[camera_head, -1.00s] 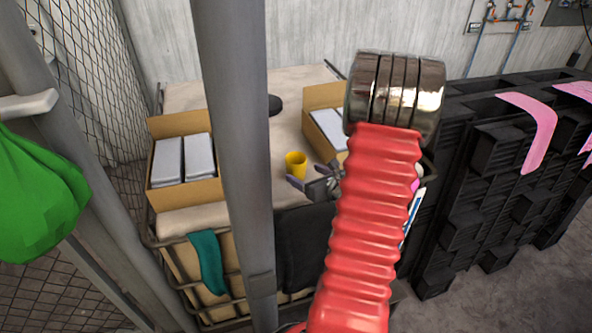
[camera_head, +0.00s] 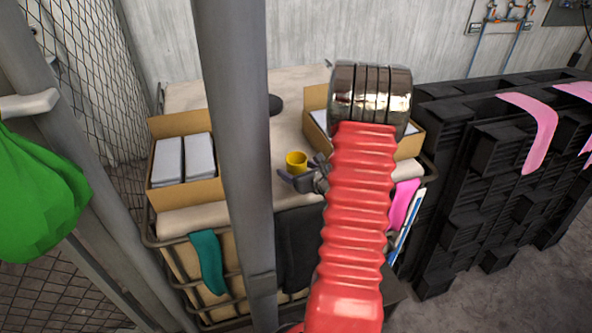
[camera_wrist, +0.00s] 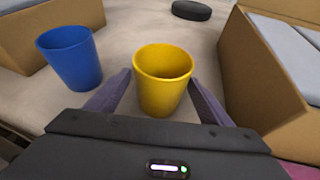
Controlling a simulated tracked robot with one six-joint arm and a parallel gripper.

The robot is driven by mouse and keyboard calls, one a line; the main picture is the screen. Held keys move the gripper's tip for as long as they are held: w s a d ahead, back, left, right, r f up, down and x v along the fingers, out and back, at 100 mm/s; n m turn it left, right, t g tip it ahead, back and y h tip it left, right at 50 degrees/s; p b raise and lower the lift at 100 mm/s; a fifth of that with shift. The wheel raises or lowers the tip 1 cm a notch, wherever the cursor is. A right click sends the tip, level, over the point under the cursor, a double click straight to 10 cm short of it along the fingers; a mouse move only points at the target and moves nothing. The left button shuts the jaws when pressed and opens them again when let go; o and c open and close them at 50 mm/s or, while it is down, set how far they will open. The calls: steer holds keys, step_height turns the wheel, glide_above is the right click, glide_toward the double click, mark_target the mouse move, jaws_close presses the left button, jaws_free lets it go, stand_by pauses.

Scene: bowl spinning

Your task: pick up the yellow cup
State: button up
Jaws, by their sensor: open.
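The yellow cup (camera_head: 296,162) stands upright on the pale table top (camera_head: 290,105), close to its front edge. In the wrist view the yellow cup (camera_wrist: 163,80) is at the middle, just ahead of my gripper. My gripper (camera_wrist: 162,84) is open, with one finger on each side of the cup's lower part; I cannot tell whether they touch it. In the head view my gripper (camera_head: 300,174) is just in front of the cup, its wrist partly hidden behind my red arm.
A blue cup (camera_wrist: 69,58) stands left of the yellow cup. Open cardboard boxes (camera_wrist: 265,75) flank the area, one close on the right. A dark round object (camera_wrist: 191,10) lies behind. A grey post (camera_head: 240,170) stands between the head camera and the table.

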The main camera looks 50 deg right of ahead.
steer(key=shift+w+f, duration=0.1)
steer(key=shift+w, duration=0.15)
steer(key=shift+c, duration=0.5)
steer(key=c, duration=1)
steer(key=shift+c, duration=0.2)
steer(key=shift+r, duration=0.2)
step_height(320, 180, up, 10)
steer(key=shift+f, duration=0.2)
